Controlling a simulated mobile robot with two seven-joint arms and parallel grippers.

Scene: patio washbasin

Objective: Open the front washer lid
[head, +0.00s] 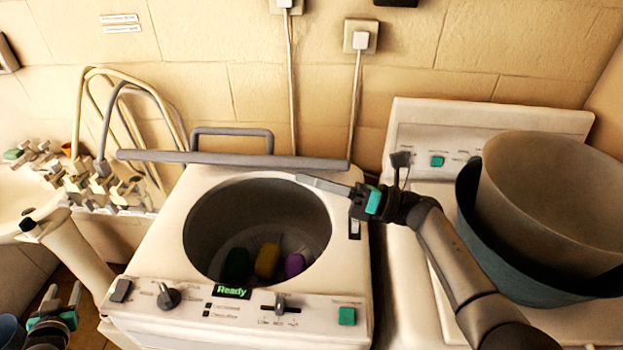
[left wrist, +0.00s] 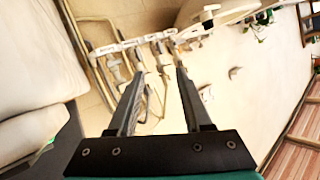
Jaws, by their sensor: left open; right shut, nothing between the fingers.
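The front washer (head: 160,250) stands in the middle of the head view with its round drum opening uncovered. Green, yellow and purple items lie inside the drum. The washer lid (head: 230,159) is raised at the back of the opening and shows nearly edge-on as a long grey bar, with a loop handle (head: 232,133) behind it. My right gripper (head: 300,178) is shut and empty, its fingertips over the back right rim of the opening, just below the lid in the picture. Contact with the lid cannot be told. My left gripper (head: 63,297) is open and empty at the lower left; its fingers show in the left wrist view (left wrist: 155,80).
A second machine (head: 420,140) at right carries a large beige tub (head: 550,190) and a dark blue one. Hoses and taps (head: 110,185) crowd the left wall. Power cords (head: 355,110) hang behind the washer. Controls (head: 250,305) line the washer's front.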

